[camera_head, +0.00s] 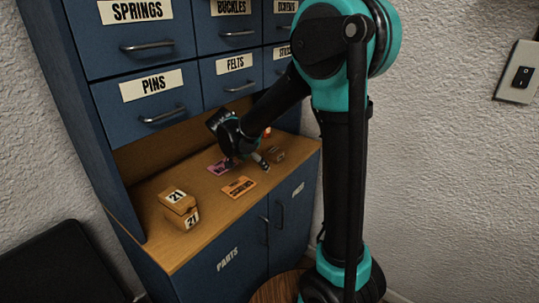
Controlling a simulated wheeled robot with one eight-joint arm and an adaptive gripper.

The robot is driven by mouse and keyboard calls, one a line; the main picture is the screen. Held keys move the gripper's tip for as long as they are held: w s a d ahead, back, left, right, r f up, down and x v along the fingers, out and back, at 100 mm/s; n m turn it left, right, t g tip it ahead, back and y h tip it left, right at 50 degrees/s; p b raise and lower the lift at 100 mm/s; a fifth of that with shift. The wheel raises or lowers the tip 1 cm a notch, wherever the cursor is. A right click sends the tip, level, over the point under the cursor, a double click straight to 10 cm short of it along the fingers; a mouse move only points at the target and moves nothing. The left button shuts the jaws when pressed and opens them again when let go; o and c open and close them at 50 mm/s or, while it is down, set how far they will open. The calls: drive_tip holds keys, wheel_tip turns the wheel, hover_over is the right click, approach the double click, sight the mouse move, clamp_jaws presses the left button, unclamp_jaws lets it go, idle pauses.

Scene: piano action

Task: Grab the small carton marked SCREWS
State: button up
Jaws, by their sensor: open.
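A small flat orange carton (239,187) lies on the wooden counter near its front edge. Its dark print may read SCREWS but is too small to be sure. A pink-purple carton (218,167) lies behind it to the left, partly covered by my gripper. My gripper (246,163) points down over the counter, behind the orange carton and apart from it. Its fingers are spread and nothing shows between them.
Wooden blocks marked 21 (179,208) are stacked at the counter's left. A small brown box (276,154) sits right of my gripper, with a red item (267,132) behind. Labelled blue drawers (150,108) rise above the counter. Bare counter lies between blocks and orange carton.

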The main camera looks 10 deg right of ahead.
sight(273, 150)
drive_tip(key=w+d, duration=0.5)
drive_tip(key=shift+w, duration=0.15)
drive_tip(key=w+d, duration=0.3)
drive_tip(key=shift+w+d+f, duration=0.3)
drive_tip(key=shift+d+f, duration=0.05)
drive_tip(key=shift+w+f, duration=0.1)
drive_tip(key=shift+f, duration=0.05)
drive_tip(key=c, duration=1.4)
